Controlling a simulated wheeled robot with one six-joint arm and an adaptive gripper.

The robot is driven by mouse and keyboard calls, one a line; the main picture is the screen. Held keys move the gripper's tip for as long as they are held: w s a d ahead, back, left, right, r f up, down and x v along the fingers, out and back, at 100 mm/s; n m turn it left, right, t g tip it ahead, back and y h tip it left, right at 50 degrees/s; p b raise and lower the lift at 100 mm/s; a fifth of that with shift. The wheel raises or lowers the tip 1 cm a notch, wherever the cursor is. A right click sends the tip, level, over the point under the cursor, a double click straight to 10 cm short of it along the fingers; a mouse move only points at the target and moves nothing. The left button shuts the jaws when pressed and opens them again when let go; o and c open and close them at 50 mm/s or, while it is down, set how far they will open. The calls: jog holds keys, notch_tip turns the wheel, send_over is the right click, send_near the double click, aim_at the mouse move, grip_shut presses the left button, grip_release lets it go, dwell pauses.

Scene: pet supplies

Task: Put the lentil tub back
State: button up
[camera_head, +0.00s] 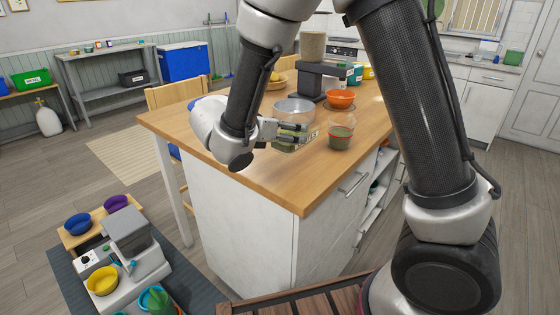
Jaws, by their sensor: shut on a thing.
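My gripper (303,137) is over the wooden counter of the island, level with its near part and pointing right. It is shut on a small olive-green thing (292,136), mostly hidden between the fingers; I cannot tell whether this is the lentil tub. A clear tub (341,134) with green contents and a red band is just right of the fingertips. It seems apart from them.
An orange bowl (341,98) and a dark grey stand (318,80) are farther back on the counter (262,180). The counter's near corner is bare. A low bench with coloured bowls (103,281) is at lower left.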

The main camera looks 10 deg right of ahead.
notch_tip(320, 180, down, 7)
jog(key=shift+f, duration=0.2)
dwell(0.3)
jog(key=o, duration=0.8)
jog(key=shift+f, duration=0.15)
jog(key=shift+c, duration=0.2)
jog(key=shift+o, duration=0.2)
